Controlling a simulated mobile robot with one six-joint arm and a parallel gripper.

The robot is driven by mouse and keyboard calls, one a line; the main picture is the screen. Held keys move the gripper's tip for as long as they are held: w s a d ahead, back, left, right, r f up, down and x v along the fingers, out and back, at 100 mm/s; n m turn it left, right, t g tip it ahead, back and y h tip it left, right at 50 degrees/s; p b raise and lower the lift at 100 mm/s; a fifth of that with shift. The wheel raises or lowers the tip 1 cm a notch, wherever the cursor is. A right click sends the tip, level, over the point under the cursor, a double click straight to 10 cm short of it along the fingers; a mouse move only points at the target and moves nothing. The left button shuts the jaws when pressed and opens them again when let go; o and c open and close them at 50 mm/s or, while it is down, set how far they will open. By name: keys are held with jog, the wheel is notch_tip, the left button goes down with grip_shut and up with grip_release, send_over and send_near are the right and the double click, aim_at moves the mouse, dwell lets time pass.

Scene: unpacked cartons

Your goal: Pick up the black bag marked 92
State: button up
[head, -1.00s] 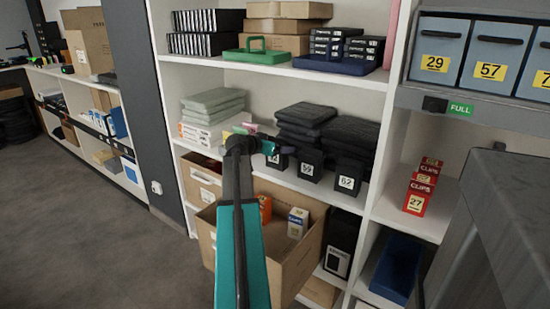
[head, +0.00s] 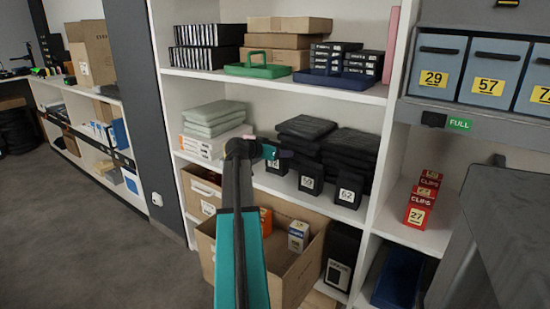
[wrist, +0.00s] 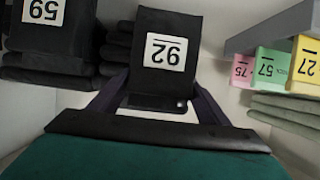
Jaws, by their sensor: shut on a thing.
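The black bag marked 92 (wrist: 165,22) is between the two dark fingers of my gripper (wrist: 155,98) in the wrist view, where its white label reads upside down. My gripper (head: 270,152) is shut on it. In the head view my gripper is at the middle shelf, at the left end of the row of black bags. The 92 bag is small and partly hidden by my gripper there. A black bag marked 59 (head: 311,172) stands to its right. Another labelled black bag (head: 348,180) is farther right.
Grey-green folded stacks (head: 214,118) lie left on the same shelf. Pastel boxes marked 27, 57 and 75 (wrist: 268,65) show in the wrist view. An open carton (head: 290,285) is below. The shelf with a green tray (head: 258,70) is above. Red clips boxes (head: 420,202) stand right.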

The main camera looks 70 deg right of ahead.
jog(key=shift+s+a+r, duration=0.1)
jog(key=shift+s+a, duration=0.1)
jog(key=shift+a, duration=0.15)
jog(key=s+a+b, duration=0.1)
jog(key=s+a, duration=0.2)
jog(key=a, duration=0.3)
jog(key=s+a+r+b, duration=0.1)
jog(key=s+a, duration=0.3)
jog(key=a, duration=0.3)
jog(key=shift+a+r, duration=0.2)
jog(key=shift+a, duration=0.05)
dwell(0.8)
